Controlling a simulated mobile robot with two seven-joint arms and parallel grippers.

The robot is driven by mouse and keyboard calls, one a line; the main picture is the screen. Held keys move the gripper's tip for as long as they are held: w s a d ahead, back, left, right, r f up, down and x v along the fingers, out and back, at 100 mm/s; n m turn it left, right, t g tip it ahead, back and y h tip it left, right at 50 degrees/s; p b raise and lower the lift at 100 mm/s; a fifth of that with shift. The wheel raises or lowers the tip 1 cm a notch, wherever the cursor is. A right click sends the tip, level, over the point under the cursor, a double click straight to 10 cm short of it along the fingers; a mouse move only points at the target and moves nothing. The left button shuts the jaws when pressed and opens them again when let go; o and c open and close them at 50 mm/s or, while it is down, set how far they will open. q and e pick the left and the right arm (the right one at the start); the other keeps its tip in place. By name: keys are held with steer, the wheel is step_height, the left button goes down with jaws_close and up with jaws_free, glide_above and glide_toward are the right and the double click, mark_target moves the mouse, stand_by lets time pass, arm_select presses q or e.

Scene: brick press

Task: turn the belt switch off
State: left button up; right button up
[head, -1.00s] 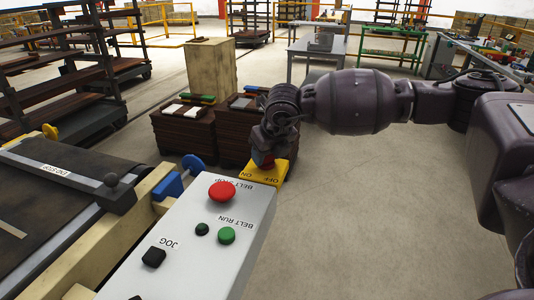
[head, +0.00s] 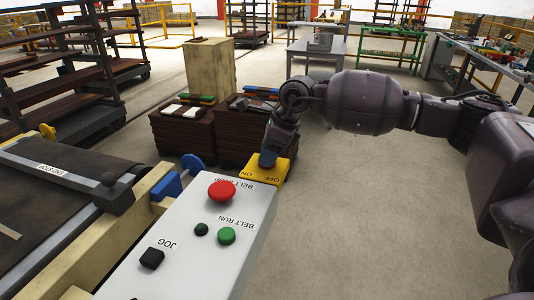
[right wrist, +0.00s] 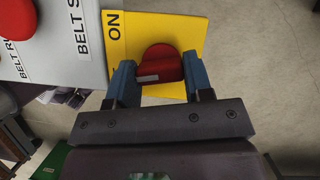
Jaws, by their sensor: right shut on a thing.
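The belt switch is a red knob (right wrist: 160,62) on a yellow plate (head: 272,171) at the far end of the grey control box (head: 180,250). My right gripper (head: 268,160) reaches down over the plate. In the right wrist view, its blue fingers (right wrist: 160,68) are shut on the knob from both sides. A short white mark shows low on the knob, and ON is on the plate to its left. I cannot tell which setting the knob points to. My left gripper is not in view.
The box also carries a red BELT STOP button (head: 221,191), a green BELT RUN button (head: 227,236) and a black JOG button (head: 152,258). The belt (head: 60,205) lies at left. Brick stacks (head: 182,135) stand behind the switch. Floor at right is clear.

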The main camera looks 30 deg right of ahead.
steer(key=n+g+b, duration=0.1)
steer(key=n, duration=0.1)
steer(key=shift+w+f+n+y, duration=0.1)
steer(key=shift+f+n+y, duration=0.05)
steer(key=shift+n+y, duration=0.2)
steer(key=n+g+b, duration=0.1)
steer(key=n, duration=0.1)
steer(key=shift+n, duration=0.65)
steer(key=shift+r+n+b, duration=0.2)
steer(key=shift+n+b, duration=0.1)
steer(key=o, duration=0.9)
steer(key=shift+d, duration=0.1)
steer(key=shift+w+p+v, duration=0.15)
steer(key=shift+p+v, duration=0.05)
steer(key=shift+v, duration=2.5)
steer(key=shift+w+p+v, duration=0.1)
steer(key=shift+p+v, duration=0.1)
steer(key=shift+v, duration=2.45)
